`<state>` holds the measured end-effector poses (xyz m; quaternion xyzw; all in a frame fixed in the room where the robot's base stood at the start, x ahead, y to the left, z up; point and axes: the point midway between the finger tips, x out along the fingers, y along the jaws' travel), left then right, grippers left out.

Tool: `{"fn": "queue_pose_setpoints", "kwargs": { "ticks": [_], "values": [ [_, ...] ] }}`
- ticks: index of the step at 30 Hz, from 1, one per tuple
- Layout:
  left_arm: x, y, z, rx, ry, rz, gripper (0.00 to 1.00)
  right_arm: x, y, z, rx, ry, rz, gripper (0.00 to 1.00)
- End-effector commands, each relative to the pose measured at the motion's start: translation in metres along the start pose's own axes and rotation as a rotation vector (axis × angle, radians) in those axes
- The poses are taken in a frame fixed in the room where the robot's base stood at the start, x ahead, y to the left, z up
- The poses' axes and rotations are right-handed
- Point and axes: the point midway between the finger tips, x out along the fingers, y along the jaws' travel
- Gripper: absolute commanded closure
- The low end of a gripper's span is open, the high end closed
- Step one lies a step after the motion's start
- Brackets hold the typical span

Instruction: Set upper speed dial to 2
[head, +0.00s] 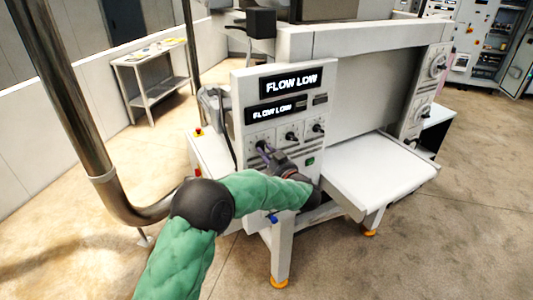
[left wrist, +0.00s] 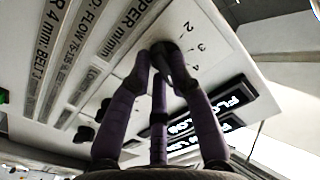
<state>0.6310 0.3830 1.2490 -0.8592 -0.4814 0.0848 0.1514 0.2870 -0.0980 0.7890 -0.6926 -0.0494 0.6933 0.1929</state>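The upper speed dial is a dark knob on the white control panel (head: 237,115), the leftmost in a row of dials. In the left wrist view the dial (left wrist: 164,50) sits beside the printed marks 2, 3 and 4 and an "UPPER m/min" label. My left gripper (head: 264,148) reaches the panel at this dial. In the left wrist view its purple fingers (left wrist: 160,68) close in around the knob from its sides and appear to touch it. The fingers cover most of the knob, so its pointer setting cannot be read. My right gripper is not in view.
Two more dials (head: 291,136) (head: 318,128) sit to the right on the panel. Above them, two displays (head: 291,84) read "FLOW LOW". A green button (head: 310,161) is below. The white machine table (head: 372,172) juts out at right. A metal post (head: 72,100) stands at left.

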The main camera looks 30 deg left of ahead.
Motion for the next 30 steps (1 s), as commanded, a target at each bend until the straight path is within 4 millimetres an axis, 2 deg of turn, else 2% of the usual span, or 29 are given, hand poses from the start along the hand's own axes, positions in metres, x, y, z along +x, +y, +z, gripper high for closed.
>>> {"fn": "queue_pose_setpoints", "kwargs": {
  "ticks": [8,14,30],
  "values": [
    [0.0,0.001,0.0,-0.026,0.0,0.001,1.0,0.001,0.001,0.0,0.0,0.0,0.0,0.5],
    [0.0,0.001,0.001,-0.119,0.0,0.001,1.0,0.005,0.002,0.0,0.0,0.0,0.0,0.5],
    [-0.001,0.003,-0.001,-0.604,0.0,0.001,1.0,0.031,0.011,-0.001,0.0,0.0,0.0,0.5]
  ]
}}
